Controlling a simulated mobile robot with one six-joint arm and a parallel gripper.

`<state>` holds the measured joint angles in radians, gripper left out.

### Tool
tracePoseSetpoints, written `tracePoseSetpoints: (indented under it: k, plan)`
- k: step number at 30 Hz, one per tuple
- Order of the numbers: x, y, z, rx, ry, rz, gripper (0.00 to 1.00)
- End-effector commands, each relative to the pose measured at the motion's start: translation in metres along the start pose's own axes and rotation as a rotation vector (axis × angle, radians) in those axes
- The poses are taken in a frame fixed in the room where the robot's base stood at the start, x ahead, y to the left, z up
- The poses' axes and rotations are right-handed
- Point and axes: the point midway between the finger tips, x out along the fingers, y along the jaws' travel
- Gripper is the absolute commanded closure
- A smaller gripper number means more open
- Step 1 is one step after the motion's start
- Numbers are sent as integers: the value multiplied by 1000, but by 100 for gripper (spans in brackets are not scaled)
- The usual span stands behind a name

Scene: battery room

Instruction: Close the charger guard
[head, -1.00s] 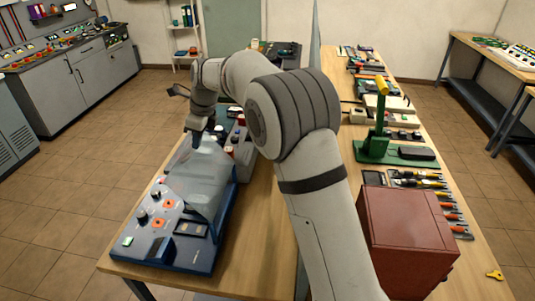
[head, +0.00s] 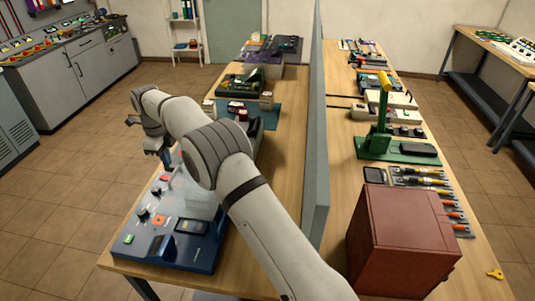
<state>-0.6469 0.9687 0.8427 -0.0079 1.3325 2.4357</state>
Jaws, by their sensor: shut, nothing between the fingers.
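The blue charger (head: 170,245) sits at the near left end of the bench, with knobs, an orange button, a green button and a dark display on its sloped top. Its clear guard (head: 196,199) shows as a pale, see-through sheet over the far part of the panel. My forearm hides part of it, so I cannot tell whether it lies fully down. My gripper (head: 166,160) is shut and empty, pointing down at the charger's far left edge. I cannot tell whether it touches the guard.
A grey upright divider (head: 316,160) runs along the bench to the right of my arm. Beyond it stand a dark red box (head: 402,235) and a green press (head: 383,140). Other devices stand behind the charger. The floor left of the bench is clear.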

Motion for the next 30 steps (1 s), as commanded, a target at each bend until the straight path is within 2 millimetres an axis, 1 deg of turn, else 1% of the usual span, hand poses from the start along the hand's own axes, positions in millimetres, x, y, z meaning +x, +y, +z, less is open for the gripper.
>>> tracePoseSetpoints:
  k: [1,4,12,21,30]
  plan:
    - [6,0,4,-2,22,0,100]
    - [13,1,8,-2,65,-1,100]
    - [27,2,15,-3,143,-3,100]
    - [33,3,17,-4,174,-3,100]
    - [33,3,18,-5,176,-3,100]
